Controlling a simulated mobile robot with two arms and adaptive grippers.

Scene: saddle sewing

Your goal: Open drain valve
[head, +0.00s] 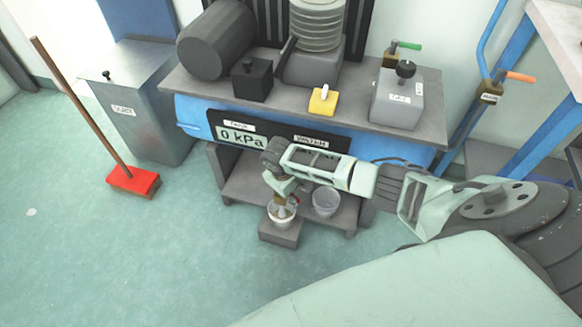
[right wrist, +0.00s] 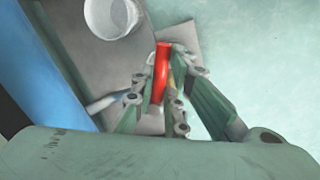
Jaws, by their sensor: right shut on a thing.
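The drain valve's red lever handle (right wrist: 161,68) shows in the right wrist view, upright in the picture between my right gripper's fingers (right wrist: 165,97). The fingers are shut on it from both sides. A light pipe (right wrist: 103,103) runs in from the left towards the valve. In the head view my right gripper (head: 284,203) points down at the front of the low shelf, above a whitish bucket (head: 281,222). The valve body is mostly hidden there by the gripper. My left gripper is in neither view.
A grey bucket (head: 326,201) stands on the lower shelf (head: 240,187). Above is a bench with a gauge reading 0 kPa (head: 241,136). Green-handled (head: 407,45) and orange-handled (head: 519,77) valves are at the back right. A red broom (head: 133,180) stands left.

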